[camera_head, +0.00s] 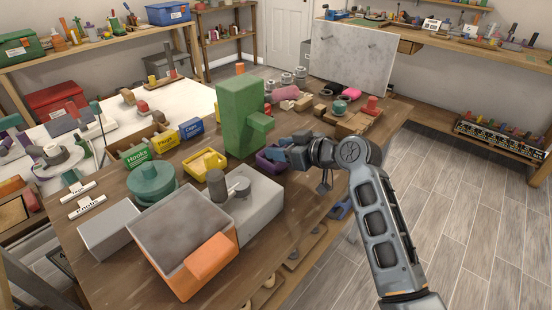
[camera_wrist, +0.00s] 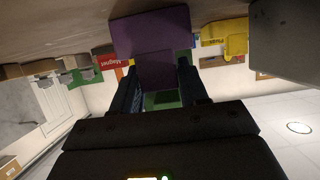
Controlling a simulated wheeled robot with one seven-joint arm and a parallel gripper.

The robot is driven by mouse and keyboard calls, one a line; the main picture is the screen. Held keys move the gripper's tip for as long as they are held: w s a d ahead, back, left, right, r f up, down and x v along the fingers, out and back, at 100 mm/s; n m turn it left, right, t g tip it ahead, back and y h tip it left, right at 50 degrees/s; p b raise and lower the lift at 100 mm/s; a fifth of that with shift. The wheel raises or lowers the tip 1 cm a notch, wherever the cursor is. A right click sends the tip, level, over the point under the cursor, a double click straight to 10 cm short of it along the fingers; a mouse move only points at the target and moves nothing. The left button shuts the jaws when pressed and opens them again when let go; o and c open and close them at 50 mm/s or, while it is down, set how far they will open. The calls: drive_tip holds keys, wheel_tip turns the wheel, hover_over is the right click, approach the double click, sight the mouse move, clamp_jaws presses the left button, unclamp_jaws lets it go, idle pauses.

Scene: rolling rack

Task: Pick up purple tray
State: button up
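The purple tray (camera_head: 266,164) sits on the wooden workbench, just right of the green block-shaped machine. My gripper (camera_head: 283,155) is at the tray's right side, low over the bench, and partly covers the tray in the head view. In the wrist view, which looks upside down, the purple tray (camera_wrist: 152,36) lies straight ahead of my gripper (camera_wrist: 160,83). The two dark fingers stand apart, with a purple part of the tray showing between them. I cannot tell whether the fingertips touch it.
The green machine (camera_head: 240,115) stands close behind the tray. A yellow tray (camera_head: 203,166) is to its left, and a grey box (camera_head: 255,203) is in front. Pink and red items (camera_head: 369,108) stand farther back. Open floor (camera_head: 450,215) lies to the right of the bench.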

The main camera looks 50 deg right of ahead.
drive_tip(key=c, duration=0.6)
drive_tip(key=shift+c, duration=0.2)
